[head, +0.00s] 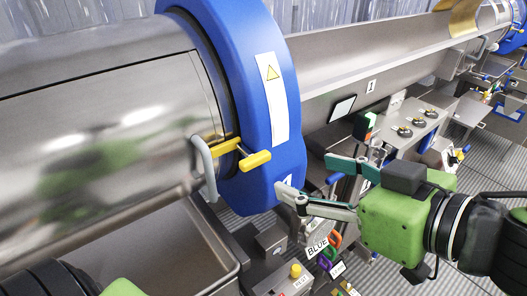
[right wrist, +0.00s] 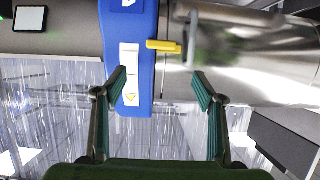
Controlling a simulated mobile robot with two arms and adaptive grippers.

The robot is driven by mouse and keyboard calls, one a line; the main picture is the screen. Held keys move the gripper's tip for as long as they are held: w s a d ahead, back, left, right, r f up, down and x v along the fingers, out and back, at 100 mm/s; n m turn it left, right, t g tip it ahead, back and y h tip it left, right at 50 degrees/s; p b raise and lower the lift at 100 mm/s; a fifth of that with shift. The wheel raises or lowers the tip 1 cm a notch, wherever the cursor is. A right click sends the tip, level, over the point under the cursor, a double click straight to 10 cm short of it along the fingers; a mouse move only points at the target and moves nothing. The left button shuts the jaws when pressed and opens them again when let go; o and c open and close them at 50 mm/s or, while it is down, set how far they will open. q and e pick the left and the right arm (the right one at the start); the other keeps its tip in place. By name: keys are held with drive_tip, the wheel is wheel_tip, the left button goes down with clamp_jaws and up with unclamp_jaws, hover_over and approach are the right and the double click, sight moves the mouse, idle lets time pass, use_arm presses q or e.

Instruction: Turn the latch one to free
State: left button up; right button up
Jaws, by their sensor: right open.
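The latch with its yellow handle (head: 255,161) sits at the edge of the blue ring on the steel drum (head: 110,120). A yellow bar (head: 224,146) and a grey curved handle (head: 205,168) are beside it. My right gripper (head: 308,178) is open and empty, right of the latch and apart from it. In the right wrist view, the yellow handle (right wrist: 163,46) shows beyond the gap between the open fingers (right wrist: 158,80). Of my left gripper, only a bit of green housing (head: 122,287) shows at the bottom left; its fingers are out of frame.
The blue ring (head: 265,110) bears a white label strip with a yellow warning triangle. Below it stands a control box with a yellow button (head: 296,270) and coloured hooks (head: 331,250). A small screen (head: 342,108) and machine parts stand to the right, near my right arm.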

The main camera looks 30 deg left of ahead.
sight(259, 162)
drive_tip(key=p+x, duration=0.3)
drive_tip(key=x, duration=1)
drive_tip(key=shift+w+a+f+p, duration=0.1)
drive_tip(key=shift+f+p, duration=0.2)
drive_tip(key=shift+p, duration=0.05)
drive_tip(key=c, duration=1.1)
